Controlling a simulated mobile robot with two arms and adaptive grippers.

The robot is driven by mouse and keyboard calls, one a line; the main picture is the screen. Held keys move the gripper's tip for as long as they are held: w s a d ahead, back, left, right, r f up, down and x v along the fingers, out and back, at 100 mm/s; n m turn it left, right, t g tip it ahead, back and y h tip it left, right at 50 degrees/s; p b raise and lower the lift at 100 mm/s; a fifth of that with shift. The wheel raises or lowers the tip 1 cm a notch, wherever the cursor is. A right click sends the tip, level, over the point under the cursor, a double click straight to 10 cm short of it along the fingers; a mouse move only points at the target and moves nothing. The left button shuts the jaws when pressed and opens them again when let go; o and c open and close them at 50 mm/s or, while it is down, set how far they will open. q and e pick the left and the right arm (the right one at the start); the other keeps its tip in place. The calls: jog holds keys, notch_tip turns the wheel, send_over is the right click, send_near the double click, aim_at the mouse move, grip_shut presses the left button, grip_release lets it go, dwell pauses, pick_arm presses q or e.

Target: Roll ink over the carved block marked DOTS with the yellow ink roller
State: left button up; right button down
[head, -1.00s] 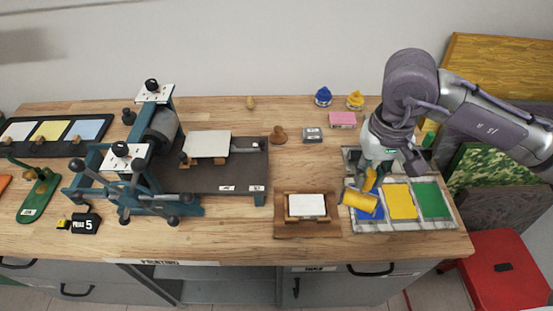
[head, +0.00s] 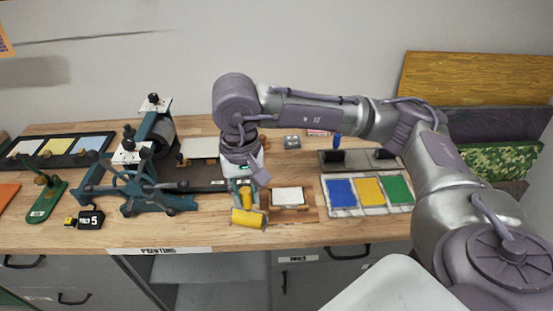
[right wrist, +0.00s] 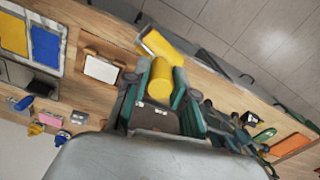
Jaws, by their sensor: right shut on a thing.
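My right gripper (head: 246,190) is shut on the handle of the yellow ink roller (head: 249,218). The roller's yellow drum is toward the bench's front edge, just left of the wooden holder (head: 290,209). In the right wrist view, the fingers (right wrist: 160,88) grip the yellow handle, with the drum (right wrist: 160,46) beyond them. A white-topped block (head: 288,196) lies in the holder; it also shows in the right wrist view (right wrist: 102,69). I cannot read DOTS on it. The roller is apart from this block. My left gripper is out of view.
An ink tray (head: 331,209) with blue, yellow and green panels lies right of the holder. The teal press (head: 150,190) stands left of my gripper, with a pale plate (head: 199,147) on its bed. A black number sign (head: 90,220) stands near the front left.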

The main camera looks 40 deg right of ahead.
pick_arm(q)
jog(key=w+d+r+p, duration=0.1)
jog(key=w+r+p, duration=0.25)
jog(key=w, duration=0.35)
pick_arm(e)
jog(key=w+d+f+m+p, duration=0.1)
jog(key=w+d+m, duration=0.35)
jog(key=m, duration=1.25)
jog(key=w+d+m+p, duration=0.1)
jog(key=w+d+m, duration=0.35)
jog(key=m, duration=1.25)
pick_arm(q)
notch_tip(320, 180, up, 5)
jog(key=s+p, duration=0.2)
jog(key=p, duration=0.1)
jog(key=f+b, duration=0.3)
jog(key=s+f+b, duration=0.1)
jog(key=b, duration=0.1)
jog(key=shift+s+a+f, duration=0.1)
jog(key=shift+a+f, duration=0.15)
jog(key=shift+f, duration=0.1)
pick_arm(e)
jog(key=w+d+f+m, duration=0.2)
jog(key=d+f+m, duration=0.2)
jog(key=f+m, duration=0.5)
jog(key=m, duration=0.7)
jog(key=shift+d+f+m, duration=0.15)
jog(key=shift+d+m, duration=0.05)
jog(key=shift+m, duration=0.2)
